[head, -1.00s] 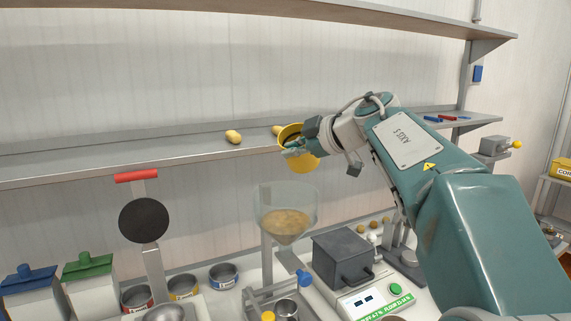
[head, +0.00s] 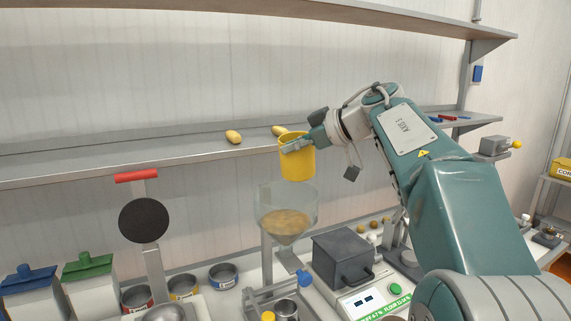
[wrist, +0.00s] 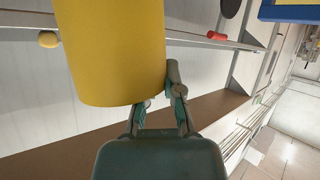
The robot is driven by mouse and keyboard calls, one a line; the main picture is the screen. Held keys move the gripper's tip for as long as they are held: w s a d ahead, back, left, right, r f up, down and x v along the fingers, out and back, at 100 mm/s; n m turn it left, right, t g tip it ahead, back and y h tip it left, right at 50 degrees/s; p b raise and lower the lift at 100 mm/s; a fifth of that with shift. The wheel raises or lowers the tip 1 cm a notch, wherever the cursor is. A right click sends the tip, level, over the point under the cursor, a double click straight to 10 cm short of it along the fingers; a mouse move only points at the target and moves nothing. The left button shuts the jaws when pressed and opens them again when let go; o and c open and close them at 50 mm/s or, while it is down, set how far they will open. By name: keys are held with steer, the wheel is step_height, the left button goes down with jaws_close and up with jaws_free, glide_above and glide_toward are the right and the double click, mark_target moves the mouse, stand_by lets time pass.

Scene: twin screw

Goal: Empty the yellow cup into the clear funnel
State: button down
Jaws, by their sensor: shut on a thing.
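The yellow cup (head: 297,163) is in my gripper (head: 297,144), which is shut on its upper part. In the head view the cup looks nearly upright, above the clear funnel (head: 267,207). The funnel holds a tan, grainy material in its lower part. The inside of the cup is hidden from me. In the wrist view the yellow cup (wrist: 112,50) fills the upper left, with my gripper's fingers (wrist: 160,108) at its lower edge.
A grey shelf (head: 110,161) with two potato-like objects (head: 234,137) runs behind the cup. A dark grey box machine (head: 343,258) stands right of the funnel. A black disc on a post (head: 144,221) stands left. Several tins (head: 223,275) sit at the front left.

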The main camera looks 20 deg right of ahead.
steer(key=shift+f+m+g+y, duration=0.1)
steer(key=shift+m+g+y, duration=0.3)
steer(key=shift+m, duration=0.2)
steer(key=shift+r, duration=1.5)
